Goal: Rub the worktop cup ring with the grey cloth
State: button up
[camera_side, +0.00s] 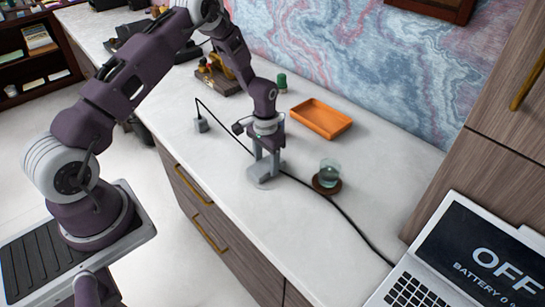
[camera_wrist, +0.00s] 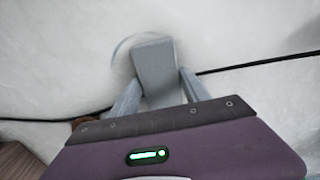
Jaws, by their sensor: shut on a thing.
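My gripper (camera_side: 266,165) is low over the white worktop, its two fingers shut on the grey cloth (camera_side: 261,179). In the wrist view the cloth (camera_wrist: 155,68) stands up as a folded pad between the fingers of my gripper (camera_wrist: 160,90). Its lower end appears to rest on the worktop. A faint grey arc of the cup ring (camera_wrist: 122,42) shows beside and beyond the cloth. The rest of the ring is hidden by the cloth and gripper. I cannot make out the ring in the side view.
A glass (camera_side: 329,171) on a brown coaster (camera_side: 327,188) stands right of my gripper. An orange tray (camera_side: 321,119) and a green bottle (camera_side: 282,82) are behind. A black cable (camera_side: 345,217) crosses the worktop past the gripper. A laptop (camera_side: 470,260) is at lower right.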

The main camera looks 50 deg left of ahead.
aim_at(283, 162)
jog(key=shift+s, duration=3.1)
jog(key=shift+d, duration=0.75)
jog(key=shift+w, duration=5.15)
jog(key=shift+w+d, duration=0.2)
jog(key=shift+d, duration=0.45)
jog(key=shift+s+d, duration=0.2)
jog(key=shift+s, duration=5.3)
notch_tip(283, 162, up, 8)
jog(key=shift+w, duration=0.1)
